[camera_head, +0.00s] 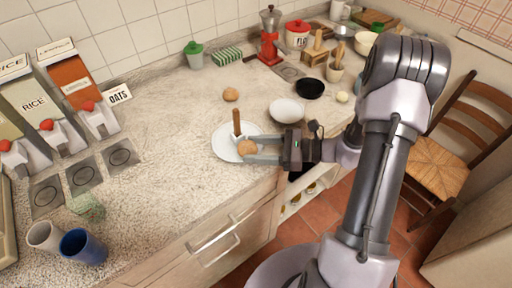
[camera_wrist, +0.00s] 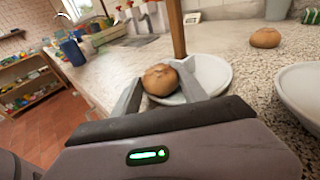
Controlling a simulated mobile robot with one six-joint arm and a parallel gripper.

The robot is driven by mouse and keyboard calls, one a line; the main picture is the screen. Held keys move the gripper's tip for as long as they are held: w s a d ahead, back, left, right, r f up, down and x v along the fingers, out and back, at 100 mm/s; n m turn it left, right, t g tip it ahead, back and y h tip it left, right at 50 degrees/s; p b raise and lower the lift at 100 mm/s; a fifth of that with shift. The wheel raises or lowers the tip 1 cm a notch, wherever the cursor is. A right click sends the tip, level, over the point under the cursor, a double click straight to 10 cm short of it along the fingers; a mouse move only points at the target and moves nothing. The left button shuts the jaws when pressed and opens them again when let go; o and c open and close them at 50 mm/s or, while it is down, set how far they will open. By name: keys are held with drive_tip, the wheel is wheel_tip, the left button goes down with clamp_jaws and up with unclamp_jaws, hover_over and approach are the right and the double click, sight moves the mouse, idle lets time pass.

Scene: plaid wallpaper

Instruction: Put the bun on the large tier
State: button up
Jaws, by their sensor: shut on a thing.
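My gripper (camera_head: 249,148) is shut on a round brown bun (camera_head: 247,147), one finger on each side of it. The bun also shows between the fingers in the wrist view (camera_wrist: 160,80). A round white plate-like tier (camera_head: 222,143) with an upright wooden post (camera_head: 237,122) stands on the counter. The held bun is at the tier's near right part in the head view, beside the post. The tier extends behind the bun in the wrist view (camera_wrist: 212,72). I cannot tell whether the bun touches it. My fingers hide part of the tier.
A second bun (camera_head: 231,94) lies on the counter behind the tier. A white bowl (camera_head: 286,111) and a black pan (camera_head: 310,88) stand to the right. Cups (camera_head: 82,246) and cereal dispensers (camera_head: 35,105) are at the left. The counter between is mostly clear.

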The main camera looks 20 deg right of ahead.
drive_tip(key=shift+s+f, duration=0.15)
drive_tip(key=shift+f, duration=0.15)
